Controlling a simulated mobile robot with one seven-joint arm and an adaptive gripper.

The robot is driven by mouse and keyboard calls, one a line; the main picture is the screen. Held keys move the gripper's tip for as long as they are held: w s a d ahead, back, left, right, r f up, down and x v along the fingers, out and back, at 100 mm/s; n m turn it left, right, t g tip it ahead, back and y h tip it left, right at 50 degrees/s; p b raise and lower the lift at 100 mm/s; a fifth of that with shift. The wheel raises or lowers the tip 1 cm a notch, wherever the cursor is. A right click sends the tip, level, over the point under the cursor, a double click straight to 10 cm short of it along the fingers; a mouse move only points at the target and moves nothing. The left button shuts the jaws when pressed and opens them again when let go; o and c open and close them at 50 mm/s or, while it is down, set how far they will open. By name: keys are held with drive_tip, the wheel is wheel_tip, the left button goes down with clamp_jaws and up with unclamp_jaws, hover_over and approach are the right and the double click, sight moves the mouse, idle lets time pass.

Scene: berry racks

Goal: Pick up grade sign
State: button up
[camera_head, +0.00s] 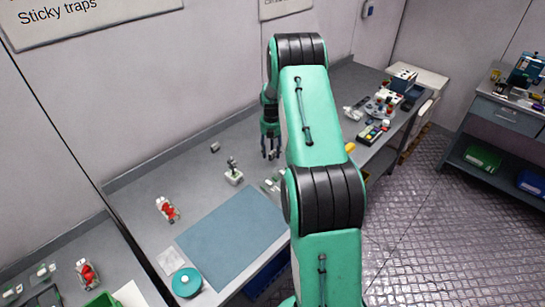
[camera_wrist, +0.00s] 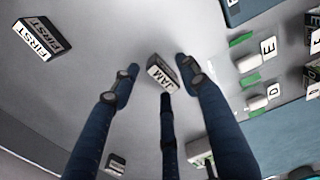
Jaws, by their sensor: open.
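A small sign block marked JAM (camera_wrist: 162,74) lies on the grey bench in the wrist view. My gripper (camera_wrist: 157,82) is open, with its dark fingers spread around this block. No grip on it shows, and I cannot tell the height of the fingertips above the bench. A second block marked FIRST (camera_wrist: 34,38) lies at the upper left, apart from the fingers. Another small block (camera_wrist: 115,163) is at the lower left, its text unreadable. In the head view my gripper (camera_head: 270,150) points down over the bench's back part, and a small grey block (camera_head: 215,147) lies to its left.
White-and-green lettered pieces (camera_wrist: 258,87) stand at the right of the wrist view. In the head view, a small stand (camera_head: 233,173), a blue mat (camera_head: 232,235), a pack of red berries (camera_head: 167,210) and a teal round item (camera_head: 186,281) are on the bench (camera_head: 150,190).

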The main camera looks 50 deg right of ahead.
drive_tip(key=shift+f, duration=0.55)
drive_tip(key=c, duration=1.1)
